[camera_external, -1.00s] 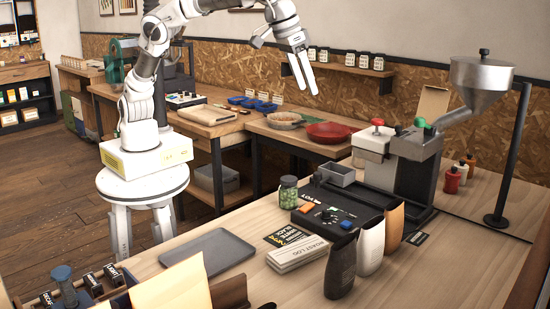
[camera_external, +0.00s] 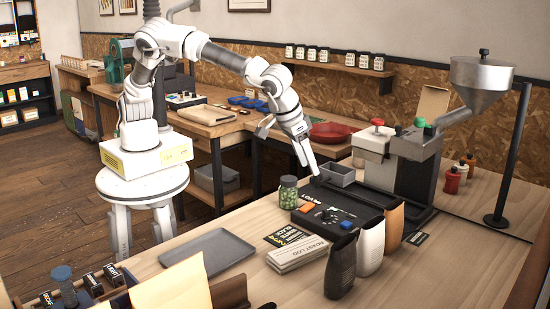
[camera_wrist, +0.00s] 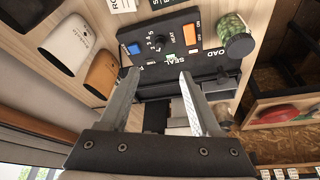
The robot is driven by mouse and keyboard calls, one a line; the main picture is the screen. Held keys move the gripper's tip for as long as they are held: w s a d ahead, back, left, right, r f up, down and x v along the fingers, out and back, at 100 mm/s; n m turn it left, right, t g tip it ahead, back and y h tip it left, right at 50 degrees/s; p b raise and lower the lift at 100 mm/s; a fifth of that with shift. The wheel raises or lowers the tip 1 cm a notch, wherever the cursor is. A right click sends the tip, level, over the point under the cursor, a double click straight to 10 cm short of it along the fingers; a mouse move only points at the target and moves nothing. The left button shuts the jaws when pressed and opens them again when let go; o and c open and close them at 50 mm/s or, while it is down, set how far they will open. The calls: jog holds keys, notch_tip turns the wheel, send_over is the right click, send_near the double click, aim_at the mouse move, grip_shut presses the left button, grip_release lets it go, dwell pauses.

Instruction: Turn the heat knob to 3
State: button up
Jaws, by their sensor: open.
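The heat knob (camera_wrist: 159,43) is a small dark dial with digits around it on a black control panel (camera_wrist: 150,28), between a blue button (camera_wrist: 134,48) and an orange switch (camera_wrist: 192,33). Its setting is too small to read. In the external view the panel (camera_external: 326,226) is the front of a dark sealer on the wooden counter. My gripper (camera_external: 314,173) points down above the sealer's back-left part, apart from the knob. In the wrist view my gripper (camera_wrist: 158,76) is open and empty, its fingers spread below the panel.
A jar of green beans (camera_external: 288,193) stands left of the panel. Several bags, including a black one (camera_external: 340,268) and a white one (camera_external: 370,250), stand at its front right. A grey metal bin (camera_external: 336,174) sits behind, near a grinder (camera_external: 415,165). A grey tray (camera_external: 208,250) lies left.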

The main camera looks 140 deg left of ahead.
aim_at(326, 210)
jog(key=x, duration=1.5)
jog(key=shift+a+f+p, duration=0.15)
jog(key=shift+f+p, duration=0.15)
jog(key=shift+f, duration=0.1)
grip_shut()
